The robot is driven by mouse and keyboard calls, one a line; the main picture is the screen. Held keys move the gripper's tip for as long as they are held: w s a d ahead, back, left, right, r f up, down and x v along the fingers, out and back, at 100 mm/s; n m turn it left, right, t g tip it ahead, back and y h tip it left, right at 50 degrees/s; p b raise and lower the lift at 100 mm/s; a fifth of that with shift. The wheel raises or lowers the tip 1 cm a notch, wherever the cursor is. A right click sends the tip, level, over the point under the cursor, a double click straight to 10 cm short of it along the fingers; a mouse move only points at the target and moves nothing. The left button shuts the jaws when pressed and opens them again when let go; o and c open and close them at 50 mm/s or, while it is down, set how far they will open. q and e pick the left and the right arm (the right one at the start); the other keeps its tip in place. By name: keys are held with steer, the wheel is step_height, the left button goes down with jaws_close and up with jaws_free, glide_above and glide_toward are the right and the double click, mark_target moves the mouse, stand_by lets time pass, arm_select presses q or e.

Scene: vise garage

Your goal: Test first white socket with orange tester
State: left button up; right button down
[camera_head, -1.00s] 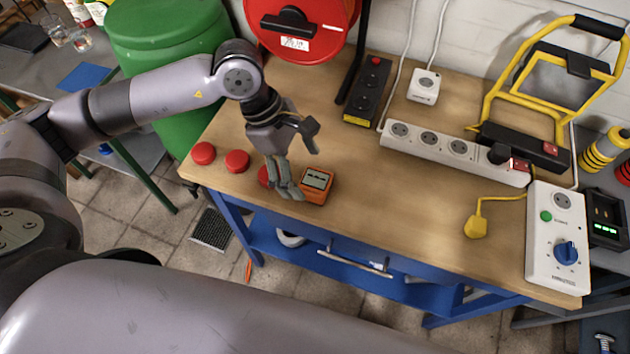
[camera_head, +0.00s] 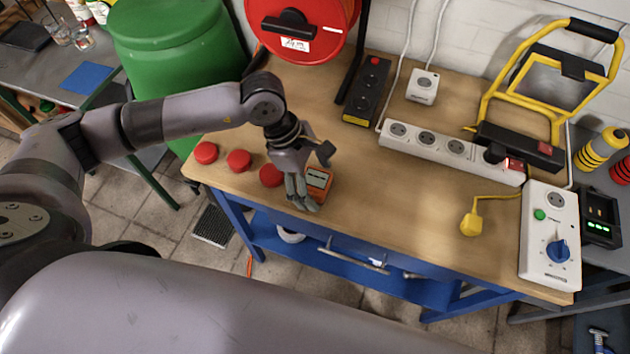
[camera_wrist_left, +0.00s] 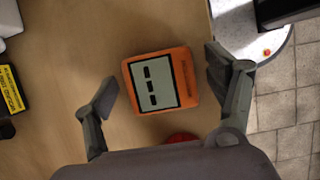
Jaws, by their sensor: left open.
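The orange tester (camera_head: 319,181) lies on the wooden bench near its front edge, with a grey display facing up; it also shows in the left wrist view (camera_wrist_left: 161,80). My left gripper (camera_head: 308,186) is open above the tester. In the left wrist view the fingers (camera_wrist_left: 160,88) are spread on either side of it, apart from it. The white power strip (camera_head: 440,147) with several sockets lies toward the back of the bench, a dark plug at its right end. A single white socket (camera_head: 423,87) stands behind the strip. My right gripper is not in view.
Several red round caps (camera_head: 239,161) lie left of the tester along the front edge. A black socket block (camera_head: 367,91), a yellow plug (camera_head: 471,223), a white control box (camera_head: 550,236) and a yellow-framed lamp (camera_head: 520,140) are also on the bench. The middle is clear.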

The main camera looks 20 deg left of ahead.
mark_target(315, 180)
arm_select(q)
steer(key=shift+c, duration=0.5)
steer(key=c, duration=1.1)
steer(key=shift+o, duration=0.2)
steer(key=shift+r, duration=0.1)
step_height(315, 180, up, 20)
steer(key=b, duration=0.2)
steer(key=shift+b, duration=0.4)
